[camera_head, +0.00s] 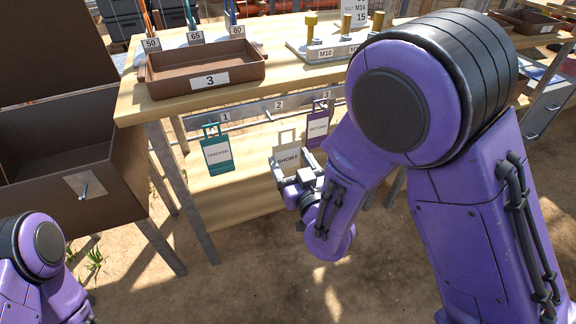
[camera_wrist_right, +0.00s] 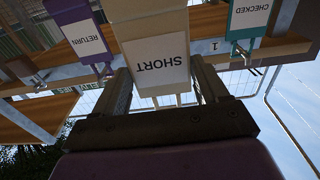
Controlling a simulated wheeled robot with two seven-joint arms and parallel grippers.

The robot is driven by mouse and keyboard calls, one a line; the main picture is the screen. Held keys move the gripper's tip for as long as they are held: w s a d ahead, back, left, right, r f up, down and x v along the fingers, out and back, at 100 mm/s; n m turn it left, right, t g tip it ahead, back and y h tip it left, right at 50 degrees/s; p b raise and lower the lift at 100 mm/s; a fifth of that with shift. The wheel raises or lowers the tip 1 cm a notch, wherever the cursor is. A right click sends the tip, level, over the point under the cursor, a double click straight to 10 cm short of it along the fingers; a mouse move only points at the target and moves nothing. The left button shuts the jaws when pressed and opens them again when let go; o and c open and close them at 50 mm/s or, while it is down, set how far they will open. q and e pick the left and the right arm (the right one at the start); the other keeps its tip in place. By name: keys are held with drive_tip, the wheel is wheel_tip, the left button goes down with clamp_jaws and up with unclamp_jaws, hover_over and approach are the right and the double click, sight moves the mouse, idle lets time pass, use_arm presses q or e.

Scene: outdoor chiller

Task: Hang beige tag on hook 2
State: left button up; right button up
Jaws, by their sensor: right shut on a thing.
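The beige tag (camera_head: 287,156), marked SHORT, is upright in my right gripper (camera_head: 298,182), which is shut on its lower part. It also shows in the right wrist view (camera_wrist_right: 158,62), between the fingers (camera_wrist_right: 160,92). In the head view its open loop is just below the rail plate of hook 2 (camera_head: 279,105). The hook itself is not clear, and I cannot tell whether the loop touches it. The teal CHECKED tag (camera_head: 217,153) hangs below number 1 on the left. The purple RETURN tag (camera_head: 317,127) hangs below number 3 on the right. My left gripper is out of view.
The hook rail (camera_head: 249,109) runs along the wooden table's (camera_head: 128,107) front, under its top. A brown tray (camera_head: 160,88) marked 3 and a rack of brass bolts (camera_head: 311,27) stand above. A large brown bin (camera_head: 122,165) is at left. Ground in front is open.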

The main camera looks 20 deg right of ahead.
sight(284, 158)
drive_tip(key=shift+a, duration=0.45)
drive_tip(key=shift+w, duration=2.55)
drive_tip(key=shift+w, duration=0.15)
drive_tip(key=shift+w+a, duration=0.1)
drive_tip(key=shift+w, duration=0.1)
drive_tip(key=w, duration=0.4)
drive_tip(key=shift+w, duration=0.15)
